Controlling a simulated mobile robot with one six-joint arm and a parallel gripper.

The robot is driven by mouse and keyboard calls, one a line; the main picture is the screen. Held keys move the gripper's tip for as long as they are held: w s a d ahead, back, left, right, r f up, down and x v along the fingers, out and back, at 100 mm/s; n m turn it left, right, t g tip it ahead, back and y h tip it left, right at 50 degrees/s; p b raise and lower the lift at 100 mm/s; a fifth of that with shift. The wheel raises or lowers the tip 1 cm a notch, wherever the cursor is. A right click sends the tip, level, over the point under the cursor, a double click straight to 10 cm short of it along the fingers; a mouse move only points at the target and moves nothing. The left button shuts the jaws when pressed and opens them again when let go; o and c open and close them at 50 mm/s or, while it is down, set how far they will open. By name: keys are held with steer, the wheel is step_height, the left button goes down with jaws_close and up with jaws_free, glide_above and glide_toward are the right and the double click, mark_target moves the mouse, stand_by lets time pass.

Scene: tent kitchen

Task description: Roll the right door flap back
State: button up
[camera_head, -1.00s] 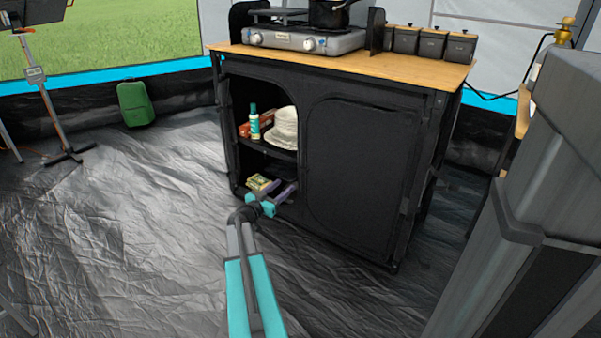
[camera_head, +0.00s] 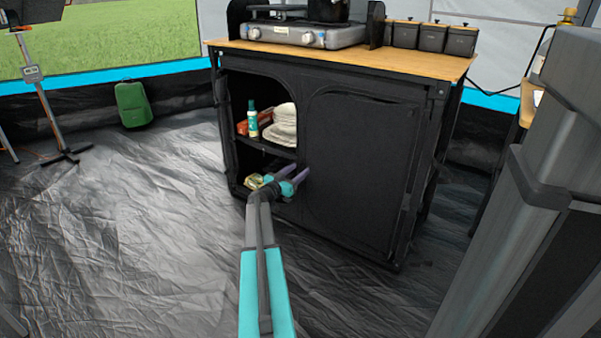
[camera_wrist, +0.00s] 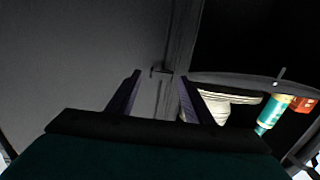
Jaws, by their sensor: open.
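The right door flap (camera_head: 362,170) is a black fabric panel hanging flat over the right half of the black camp cupboard (camera_head: 322,82). In the wrist view, the flap (camera_wrist: 75,65) fills the left side. A small dark pull or tab (camera_wrist: 160,70) shows near its edge, between my fingertips in the picture. My gripper (camera_head: 303,174) is open and empty, in front of the divider between the open left compartment and the flap. In the wrist view, its two fingers (camera_wrist: 158,76) point towards the flap's edge; I cannot tell whether they touch it.
The open left compartment holds a bottle (camera_head: 252,122), a pale hat (camera_head: 284,128) and a small yellowish box (camera_head: 254,181). A stove (camera_head: 305,32) and several dark canisters (camera_head: 432,40) stand on the wooden top. A green case (camera_head: 133,104) stands at the back left. The groundsheet in front is clear.

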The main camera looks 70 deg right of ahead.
steer(key=shift+b+x, duration=0.3)
steer(key=shift+x, duration=0.8)
